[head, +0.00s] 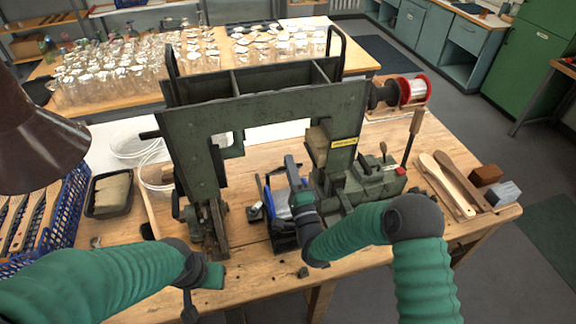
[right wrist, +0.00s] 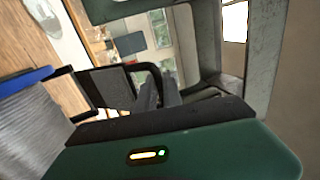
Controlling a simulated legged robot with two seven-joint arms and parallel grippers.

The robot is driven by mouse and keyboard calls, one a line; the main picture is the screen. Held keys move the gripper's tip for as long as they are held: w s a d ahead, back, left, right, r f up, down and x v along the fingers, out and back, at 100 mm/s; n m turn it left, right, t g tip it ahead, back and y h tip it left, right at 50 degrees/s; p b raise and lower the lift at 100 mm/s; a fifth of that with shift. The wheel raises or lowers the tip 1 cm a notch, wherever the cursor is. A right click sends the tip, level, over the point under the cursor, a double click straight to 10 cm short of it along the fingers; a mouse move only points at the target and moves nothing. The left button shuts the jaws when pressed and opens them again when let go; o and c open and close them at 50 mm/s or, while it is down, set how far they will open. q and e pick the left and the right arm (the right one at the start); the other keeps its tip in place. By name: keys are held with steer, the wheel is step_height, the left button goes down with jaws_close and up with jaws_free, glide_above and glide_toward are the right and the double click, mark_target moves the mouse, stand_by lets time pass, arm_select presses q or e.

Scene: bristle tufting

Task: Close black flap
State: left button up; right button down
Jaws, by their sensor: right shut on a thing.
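The black flap (head: 291,171) stands raised at a small dark unit with blue sides, in the middle of the bench under the green machine. My right gripper (head: 303,197) reaches in at this unit and is shut on the flap; its fingertips are largely hidden in the head view. In the right wrist view a black panel with a looped dark edge (right wrist: 110,88) lies just ahead of my green gripper body. My left gripper (head: 190,298) hangs low near the bench's front edge, away from the unit; its jaws are too small and dark to read.
The green machine frame (head: 270,108) rises close behind and around the unit. A machine block with a lever (head: 372,180) stands right. Wooden brush handles (head: 448,185) and small blocks (head: 486,174) lie far right. A blue crate (head: 70,205) and black tray (head: 108,193) stand left.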

steer(key=shift+d+r, duration=0.1)
steer(key=c, duration=1.8)
jaws_free()
steer(key=o, duration=0.3)
steer(key=shift+d, duration=0.15)
steer(key=b+v, duration=0.5)
steer(key=v, duration=1.1)
steer(key=shift+s+d+f+b, duration=0.2)
steer(key=shift+s+b, duration=0.1)
steer(key=shift+b, duration=0.05)
steer(key=shift+s+a, duration=0.1)
